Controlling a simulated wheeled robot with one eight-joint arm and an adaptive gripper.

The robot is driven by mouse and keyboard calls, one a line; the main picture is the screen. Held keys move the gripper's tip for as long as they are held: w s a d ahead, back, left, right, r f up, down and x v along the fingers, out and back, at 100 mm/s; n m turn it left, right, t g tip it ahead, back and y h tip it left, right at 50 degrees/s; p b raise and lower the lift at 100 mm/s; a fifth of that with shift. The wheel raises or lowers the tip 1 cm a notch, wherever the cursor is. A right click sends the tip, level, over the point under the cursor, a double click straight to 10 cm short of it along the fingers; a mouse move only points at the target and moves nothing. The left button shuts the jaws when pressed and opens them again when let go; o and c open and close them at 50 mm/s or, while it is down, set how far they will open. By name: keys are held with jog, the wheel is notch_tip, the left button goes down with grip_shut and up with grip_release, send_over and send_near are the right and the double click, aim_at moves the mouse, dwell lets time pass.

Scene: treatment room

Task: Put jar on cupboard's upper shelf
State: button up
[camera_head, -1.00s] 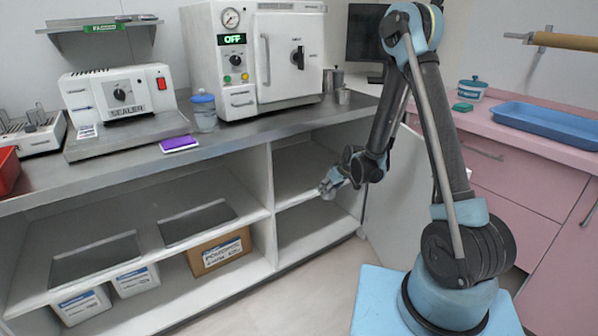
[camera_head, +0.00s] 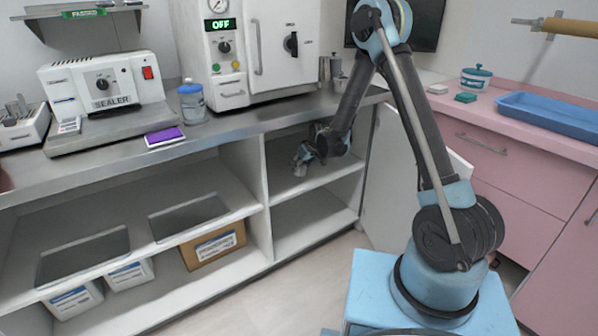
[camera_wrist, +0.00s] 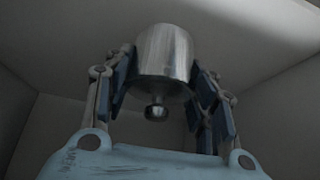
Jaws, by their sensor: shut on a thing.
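The jar (camera_wrist: 166,55) is a shiny metal cylinder with a small round knob. In the wrist view it sits between the two fingers of my gripper (camera_wrist: 162,95), which is shut on it. In the head view my gripper (camera_head: 303,158) is at the upper opening of the cupboard's right-hand section, just above the upper shelf (camera_head: 325,176). The jar is too small there to make out clearly. I cannot tell whether its base touches the shelf. In the wrist view, pale cupboard walls surround the jar.
The cupboard's open door (camera_head: 388,185) stands right of the opening, close to my arm. The counter edge runs above the opening, and a vertical divider (camera_head: 252,170) bounds it on the left. Cardboard and white boxes (camera_head: 213,246) sit in the lower left section. The shelf around my gripper looks bare.

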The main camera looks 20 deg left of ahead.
aim_at(303, 164)
jog(key=x, duration=0.3)
jog(key=shift+s+d+f, duration=0.1)
jog(key=shift+s+f, duration=0.1)
jog(key=shift+f, duration=0.3)
jog(key=shift+w+d, duration=0.1)
jog(key=shift+d, duration=0.1)
jog(key=o, duration=1.2)
jog(key=shift+f, duration=0.1)
jog(key=shift+c, duration=0.2)
jog(key=shift+a, duration=0.1)
jog(key=shift+v, duration=3.85)
